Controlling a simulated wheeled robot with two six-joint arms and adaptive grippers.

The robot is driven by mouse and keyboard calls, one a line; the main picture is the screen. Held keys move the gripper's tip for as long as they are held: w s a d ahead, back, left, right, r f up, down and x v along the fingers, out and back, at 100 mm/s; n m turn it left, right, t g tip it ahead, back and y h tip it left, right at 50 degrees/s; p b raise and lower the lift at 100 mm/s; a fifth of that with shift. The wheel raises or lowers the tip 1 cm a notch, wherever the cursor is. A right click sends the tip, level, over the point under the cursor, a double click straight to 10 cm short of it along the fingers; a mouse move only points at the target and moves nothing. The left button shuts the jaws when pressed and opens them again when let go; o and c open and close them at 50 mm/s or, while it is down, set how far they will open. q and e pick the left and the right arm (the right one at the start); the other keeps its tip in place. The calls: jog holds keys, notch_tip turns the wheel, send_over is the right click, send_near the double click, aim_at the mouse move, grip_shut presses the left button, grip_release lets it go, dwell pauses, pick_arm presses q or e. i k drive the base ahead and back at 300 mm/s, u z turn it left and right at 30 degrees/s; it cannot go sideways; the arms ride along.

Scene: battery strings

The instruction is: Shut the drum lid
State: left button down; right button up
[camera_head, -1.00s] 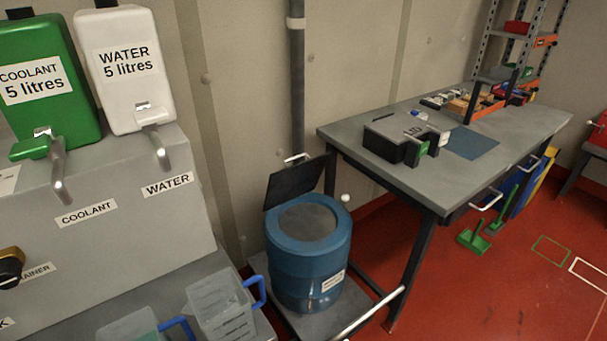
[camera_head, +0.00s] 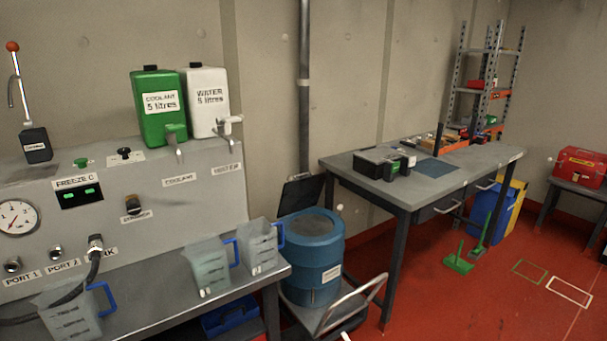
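The blue drum (camera_head: 314,262) stands upright on a grey trolley between the machine bench and the workbench. Its dark lid (camera_head: 301,193) is open, tilted up at the back left of the drum. The drum's round grey top (camera_head: 309,226) shows uncovered. A white label is on the drum's front.
The trolley (camera_head: 352,304) has a bent metal handle at the front right. A bench (camera_head: 270,275) with clear jugs (camera_head: 259,246) stands left of the drum. A grey workbench (camera_head: 446,184) stands to the right. Red floor (camera_head: 440,305) is open at the front right.

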aim_at(302, 195)
jog(key=z, duration=0.7)
jog(key=i, duration=0.65)
jog(key=z, duration=1)
jog(key=i, duration=1.95)
jog(key=u, duration=0.85)
